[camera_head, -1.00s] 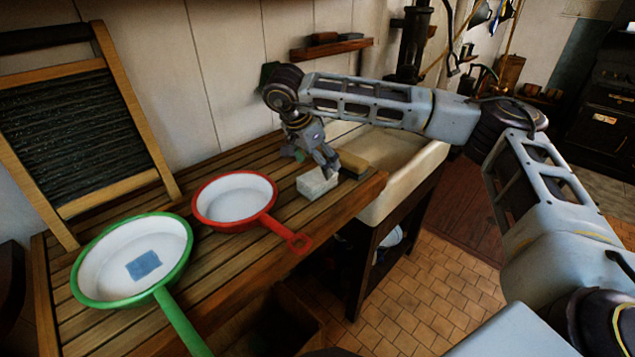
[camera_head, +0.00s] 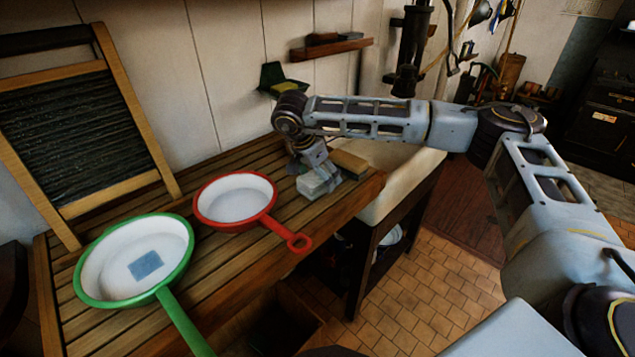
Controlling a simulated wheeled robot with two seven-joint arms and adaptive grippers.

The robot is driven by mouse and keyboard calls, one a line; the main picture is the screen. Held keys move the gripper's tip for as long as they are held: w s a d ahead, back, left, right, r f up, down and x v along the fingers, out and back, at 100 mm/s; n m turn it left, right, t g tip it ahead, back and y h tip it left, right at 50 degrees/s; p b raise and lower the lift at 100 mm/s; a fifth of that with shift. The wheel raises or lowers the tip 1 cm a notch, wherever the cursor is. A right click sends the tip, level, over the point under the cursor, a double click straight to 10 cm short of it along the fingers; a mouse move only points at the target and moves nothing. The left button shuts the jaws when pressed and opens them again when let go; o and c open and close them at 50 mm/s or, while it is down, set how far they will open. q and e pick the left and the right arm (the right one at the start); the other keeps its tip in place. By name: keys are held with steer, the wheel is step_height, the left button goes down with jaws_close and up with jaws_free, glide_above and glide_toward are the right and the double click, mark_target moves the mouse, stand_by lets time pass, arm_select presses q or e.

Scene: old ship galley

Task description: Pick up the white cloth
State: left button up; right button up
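The white cloth (camera_head: 314,189) is a small folded, block-like white piece on the slatted wooden counter, near its right end. My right gripper (camera_head: 322,176) comes down from above, and its fingers are at the cloth, overlapping its top and far side. The fingers are small and partly merge with the cloth, so I cannot tell whether they are closed on it. The cloth appears to rest on the counter. My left gripper is not in view.
A tan block (camera_head: 349,164) lies just right of the cloth, beside the pale sink (camera_head: 398,183). A red-rimmed pan (camera_head: 237,201) is to the left, its handle near the front edge. A green-rimmed pan (camera_head: 112,266) holds a blue cloth (camera_head: 145,265). A washboard (camera_head: 72,131) leans behind.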

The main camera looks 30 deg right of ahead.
steer(key=shift+f, duration=0.2)
steer(key=c, duration=1.1)
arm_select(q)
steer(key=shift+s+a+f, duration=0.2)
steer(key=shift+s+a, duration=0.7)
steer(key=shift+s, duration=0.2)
